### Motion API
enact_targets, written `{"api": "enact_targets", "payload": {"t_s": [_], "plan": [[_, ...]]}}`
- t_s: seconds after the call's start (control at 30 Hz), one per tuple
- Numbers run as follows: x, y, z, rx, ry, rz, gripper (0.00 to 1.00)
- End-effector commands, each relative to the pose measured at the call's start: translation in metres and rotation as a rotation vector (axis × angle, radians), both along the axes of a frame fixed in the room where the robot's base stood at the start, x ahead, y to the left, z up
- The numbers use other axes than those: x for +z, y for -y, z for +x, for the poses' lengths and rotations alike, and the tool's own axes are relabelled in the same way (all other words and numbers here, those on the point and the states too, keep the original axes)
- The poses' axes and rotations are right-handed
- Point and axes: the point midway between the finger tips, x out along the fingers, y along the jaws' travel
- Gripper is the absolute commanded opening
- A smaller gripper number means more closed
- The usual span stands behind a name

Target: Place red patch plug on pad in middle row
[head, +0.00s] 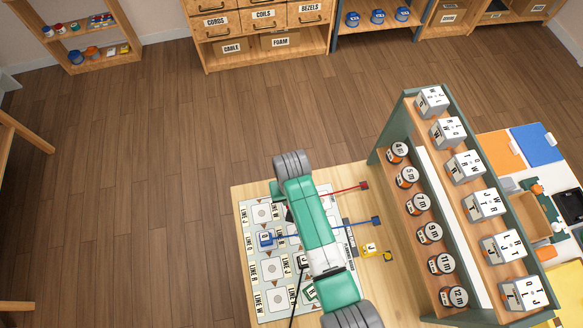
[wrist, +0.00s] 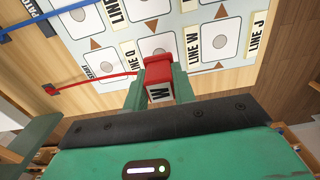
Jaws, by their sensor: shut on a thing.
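My gripper (wrist: 158,90) is shut on the red patch plug (wrist: 158,70), a red-topped block with a W on its pale face. The plug sits between the green fingers in the wrist view, with its red cord (wrist: 100,79) running left. It overlaps the near edge of a pad (wrist: 157,47) on the pale board; whether it touches the board I cannot tell. In the head view my arm hides the plug, and the red cord (head: 340,190) comes out on the right. The board (head: 246,213) has rows of pads with round centres and LINE labels.
A blue plug (head: 266,239) stands on the board's left side, its cord running right beneath my arm. A yellow plug (head: 369,249) lies right of the board. Black and green plugs stand close beside my arm.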

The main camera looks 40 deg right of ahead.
Motion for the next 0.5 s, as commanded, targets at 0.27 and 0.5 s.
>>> {"api": "enact_targets", "payload": {"t_s": [0.27,0.5], "plan": [[-0.034,0.0,0.0,0.0,-0.001,0.001,0.03],[-0.036,0.0,0.0,0.0,-0.001,0.001,0.03]]}}
